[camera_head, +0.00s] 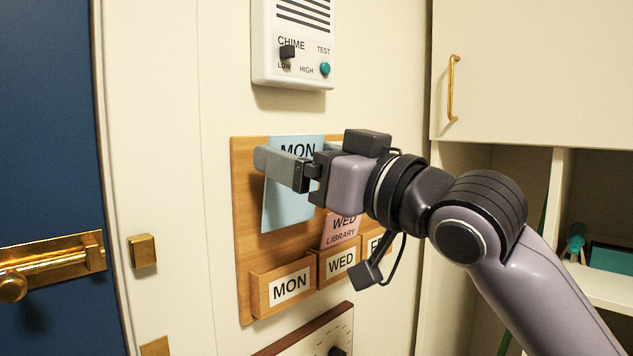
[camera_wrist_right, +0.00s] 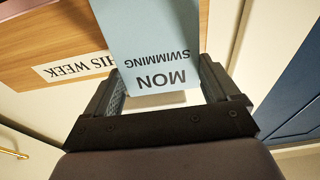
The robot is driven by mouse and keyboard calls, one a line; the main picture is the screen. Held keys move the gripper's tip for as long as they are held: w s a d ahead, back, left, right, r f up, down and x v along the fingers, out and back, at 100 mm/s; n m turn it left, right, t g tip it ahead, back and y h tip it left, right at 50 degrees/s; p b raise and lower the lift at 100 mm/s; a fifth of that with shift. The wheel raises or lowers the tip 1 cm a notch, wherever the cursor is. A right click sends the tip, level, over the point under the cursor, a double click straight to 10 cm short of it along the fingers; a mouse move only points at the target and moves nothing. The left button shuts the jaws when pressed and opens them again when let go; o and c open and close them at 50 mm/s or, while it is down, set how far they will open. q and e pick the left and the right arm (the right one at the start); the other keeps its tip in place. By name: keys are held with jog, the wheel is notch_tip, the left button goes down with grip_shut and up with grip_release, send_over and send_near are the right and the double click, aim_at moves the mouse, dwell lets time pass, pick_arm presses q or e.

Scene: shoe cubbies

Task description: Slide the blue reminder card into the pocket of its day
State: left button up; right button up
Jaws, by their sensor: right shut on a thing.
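The blue card (camera_head: 287,205), marked MON, hangs in front of the wooden pocket board (camera_head: 244,225). In the right wrist view the card (camera_wrist_right: 150,30) reads MON SWIMMING. My right gripper (camera_head: 270,160) is shut on the card near its upper, printed end. The card's lower end is above the MON pocket (camera_head: 290,288), apart from it in the picture. A pink card (camera_head: 341,230) marked WED LIBRARY stands in the WED pocket (camera_head: 340,263). A third pocket, to the right, is partly hidden by my arm. My left gripper is not in view.
A white chime box (camera_head: 292,45) is on the wall above the board. A dark-edged panel (camera_head: 310,335) with a knob is below it. A blue door with a brass bolt (camera_head: 50,262) is at left. Cubbies (camera_head: 600,285) and a cabinet with a brass handle (camera_head: 453,88) are at right.

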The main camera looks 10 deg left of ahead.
aim_at(294, 192)
dwell(0.4)
jog(key=shift+r+p, duration=0.1)
jog(key=shift+p, duration=0.2)
jog(key=shift+w+a+f+b, duration=0.15)
jog(key=shift+f+b, duration=0.45)
jog(key=shift+f, duration=0.6)
jog(key=shift+a+f+b, duration=0.15)
jog(key=shift+f+b, duration=0.4)
jog(key=shift+f, duration=0.6)
jog(key=shift+p, duration=0.6)
jog(key=shift+w+a+f+b, duration=0.15)
jog(key=shift+f+b, duration=0.3)
jog(key=shift+f, duration=0.55)
jog(key=shift+w+a+f+b, duration=0.15)
jog(key=shift+f+b, duration=0.35)
jog(key=shift+f, duration=0.55)
jog(key=shift+a+f+b, duration=0.15)
jog(key=shift+f+b, duration=0.3)
jog(key=shift+f, duration=0.55)
jog(key=o, duration=0.5)
jog(key=shift+r, duration=0.1)
